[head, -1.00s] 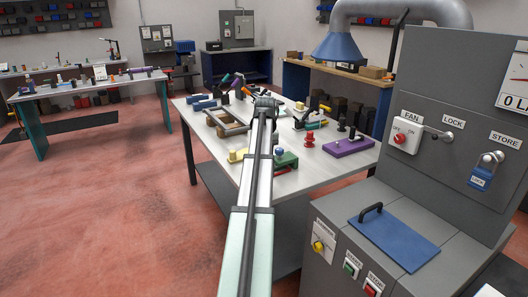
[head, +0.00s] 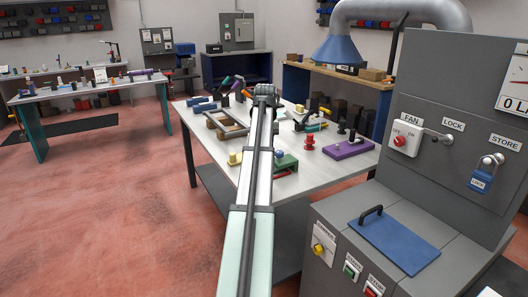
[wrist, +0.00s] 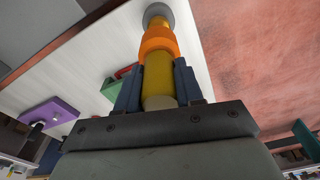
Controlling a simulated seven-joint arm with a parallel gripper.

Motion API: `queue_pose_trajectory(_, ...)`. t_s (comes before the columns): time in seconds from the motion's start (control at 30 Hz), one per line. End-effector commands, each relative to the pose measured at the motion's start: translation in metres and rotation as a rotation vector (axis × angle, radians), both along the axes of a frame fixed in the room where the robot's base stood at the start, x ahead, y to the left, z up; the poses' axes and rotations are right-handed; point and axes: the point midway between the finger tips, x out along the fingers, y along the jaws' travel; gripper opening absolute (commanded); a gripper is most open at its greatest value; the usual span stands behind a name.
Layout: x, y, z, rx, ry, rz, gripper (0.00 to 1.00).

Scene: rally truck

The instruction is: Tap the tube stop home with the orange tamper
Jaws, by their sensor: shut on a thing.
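My gripper (wrist: 158,82) is shut on the orange tamper (wrist: 158,42) in the wrist view. The tamper has a yellow shaft, an orange collar and a round grey end that points away from the jaws, over the pale table top. In the head view my own arm hides the gripper and the tamper. I cannot tell the tube stop for certain in either view. A green block (head: 287,163) stands on the table beside my arm; a green block with a red part (wrist: 112,88) shows left of the jaws in the wrist view.
The pale table (head: 222,170) also bears a purple block (head: 348,149), a red knobbed piece (head: 309,141), a yellow piece (head: 234,158) and a brown frame (head: 226,124). A grey cabinet (head: 450,130) with switches stands at the right. The table's front left is mostly clear.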

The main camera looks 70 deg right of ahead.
Motion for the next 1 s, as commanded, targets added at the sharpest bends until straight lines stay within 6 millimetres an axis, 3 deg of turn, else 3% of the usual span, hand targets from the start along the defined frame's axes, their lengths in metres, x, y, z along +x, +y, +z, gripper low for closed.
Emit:
queue_pose_trajectory(0.37, 0.0, 0.0, 0.001, 0.0, 0.0, 0.0, 0.0)
queue_pose_trajectory(0.67, 0.0, 0.002, -0.06, 0.002, 0.0, 0.0, 0.0)
queue_pose_trajectory(1.0, 0.0, -0.001, -0.037, -0.003, -0.001, 0.0, 0.0)
